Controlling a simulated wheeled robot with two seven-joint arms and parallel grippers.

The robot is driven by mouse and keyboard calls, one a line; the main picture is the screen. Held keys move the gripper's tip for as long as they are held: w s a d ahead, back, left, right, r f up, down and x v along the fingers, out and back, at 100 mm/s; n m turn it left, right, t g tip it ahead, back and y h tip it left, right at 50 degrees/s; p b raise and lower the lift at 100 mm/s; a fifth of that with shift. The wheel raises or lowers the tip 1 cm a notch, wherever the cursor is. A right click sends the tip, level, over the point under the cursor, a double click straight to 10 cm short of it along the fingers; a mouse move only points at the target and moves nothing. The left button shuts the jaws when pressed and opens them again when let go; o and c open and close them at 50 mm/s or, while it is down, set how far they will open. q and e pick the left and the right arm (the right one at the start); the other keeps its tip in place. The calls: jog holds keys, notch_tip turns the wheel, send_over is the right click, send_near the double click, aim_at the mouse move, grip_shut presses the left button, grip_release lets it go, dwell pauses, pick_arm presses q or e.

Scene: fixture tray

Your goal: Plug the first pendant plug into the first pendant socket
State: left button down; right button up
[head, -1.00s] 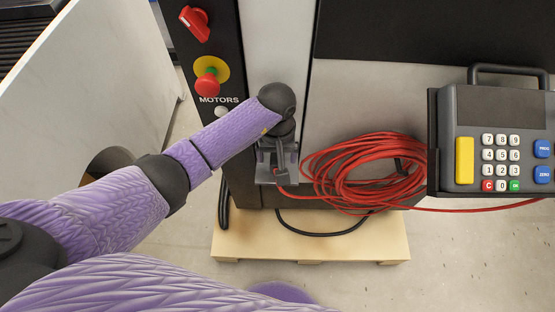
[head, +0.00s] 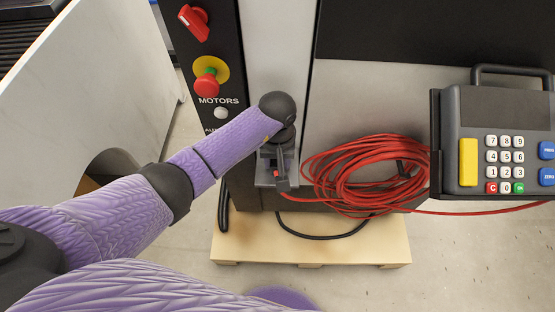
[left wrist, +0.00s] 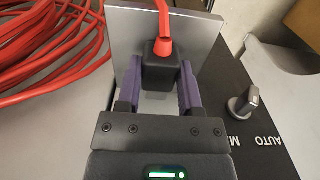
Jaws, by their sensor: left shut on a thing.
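My left gripper (head: 281,176) is at the grey metal bracket (head: 263,180) low on the machine's front. In the left wrist view its two purple fingers (left wrist: 160,78) are shut on the sides of a black plug (left wrist: 161,66) with a red collar and red cable. A flat grey plate of the bracket (left wrist: 190,28) lies behind the plug. I cannot make out the socket, and cannot tell whether the plug touches the bracket. My right gripper is not in view.
A coil of red cable (head: 345,172) hangs right of the bracket. A keypad pendant (head: 500,145) sits farther right. A black panel with a red knob (head: 194,22) and a red stop button (head: 207,85) stands at upper left. A wooden pallet (head: 315,248) is below.

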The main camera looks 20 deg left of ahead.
pick_arm(q)
jog(key=shift+r, duration=0.3)
notch_tip(320, 180, up, 6)
jog(key=p, duration=0.3)
notch_tip(320, 180, up, 11)
jog(key=p, duration=0.3)
jog(key=shift+r, duration=0.2)
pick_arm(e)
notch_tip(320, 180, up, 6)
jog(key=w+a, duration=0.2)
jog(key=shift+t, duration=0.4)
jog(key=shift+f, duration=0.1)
